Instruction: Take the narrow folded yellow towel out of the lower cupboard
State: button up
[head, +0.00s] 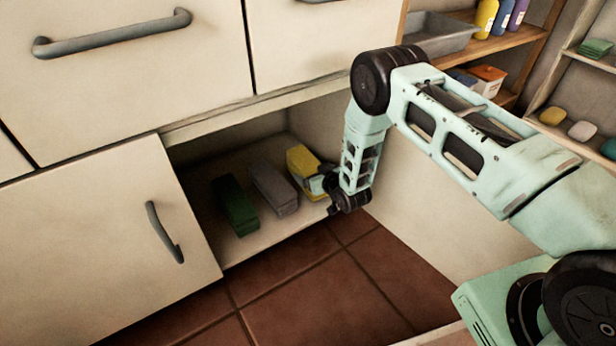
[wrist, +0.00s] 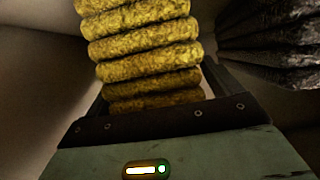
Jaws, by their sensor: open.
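The narrow folded yellow towel (head: 302,161) lies at the right of a row of folded towels in the open lower cupboard. My gripper (head: 318,184) reaches into the cupboard at the towel's near right end and hides part of it. In the wrist view the towel's stacked folds (wrist: 145,45) stand right in front of my gripper (wrist: 155,100). The jaws are open, and the towel's lower folds show between them. Whether the fingers touch the towel cannot be told.
A grey folded towel (head: 273,188) lies just left of the yellow one, and a dark green one (head: 234,205) further left. The cupboard door (head: 110,240) is at the left, and a pale side panel (head: 410,190) at the right. Tiled floor (head: 320,290) is clear in front.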

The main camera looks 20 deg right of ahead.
jog(key=c, duration=1.2)
jog(key=shift+r, duration=0.1)
